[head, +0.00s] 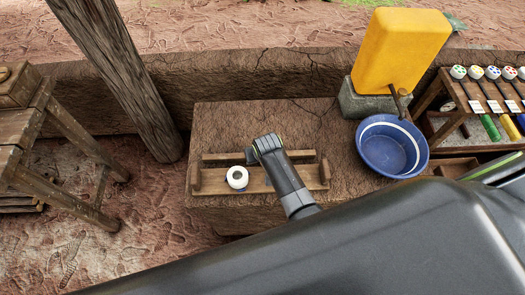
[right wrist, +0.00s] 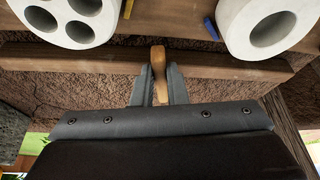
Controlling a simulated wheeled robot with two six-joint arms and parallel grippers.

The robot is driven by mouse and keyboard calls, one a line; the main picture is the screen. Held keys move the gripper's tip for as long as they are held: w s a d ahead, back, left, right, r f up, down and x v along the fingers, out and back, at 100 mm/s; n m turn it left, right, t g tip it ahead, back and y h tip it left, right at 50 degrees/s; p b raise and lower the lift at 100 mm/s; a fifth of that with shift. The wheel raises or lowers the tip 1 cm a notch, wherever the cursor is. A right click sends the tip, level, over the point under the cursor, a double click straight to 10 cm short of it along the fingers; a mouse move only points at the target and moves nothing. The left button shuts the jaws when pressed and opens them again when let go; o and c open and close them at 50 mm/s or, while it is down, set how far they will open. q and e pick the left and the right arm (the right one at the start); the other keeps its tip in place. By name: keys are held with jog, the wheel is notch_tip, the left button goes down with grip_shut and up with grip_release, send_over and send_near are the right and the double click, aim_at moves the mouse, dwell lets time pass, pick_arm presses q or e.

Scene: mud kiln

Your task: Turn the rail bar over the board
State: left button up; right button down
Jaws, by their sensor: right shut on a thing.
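The rail bar (head: 225,156) is a brown wooden strip along the back of the wooden board (head: 215,188), which lies on the mud block. In the right wrist view the bar (right wrist: 230,66) runs across the picture, with a small wooden handle (right wrist: 160,85) standing out from it. My right gripper (head: 265,143) reaches over the board from the front; in the wrist view its fingers (right wrist: 160,92) are shut on the handle. A white roll-like piece (head: 237,177) with a dark hole stands on the board. My left gripper is out of view.
A blue basin (head: 392,146) stands close to the right, under a yellow jerrycan (head: 400,50) on a block. A rack of coloured-top pieces (head: 490,90) is at far right. A wooden post (head: 122,80) rises at left. Two white holed pieces show in the wrist view (right wrist: 72,20), (right wrist: 262,25).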

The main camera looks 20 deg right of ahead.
jog(key=shift+a+m, duration=0.15)
jog(key=shift+m, duration=0.45)
jog(key=c, duration=1.4)
grip_release()
jog(key=shift+h, duration=0.3)
jog(key=shift+c, duration=0.2)
jog(key=shift+r+p, duration=0.1)
jog(key=shift+p, duration=0.2)
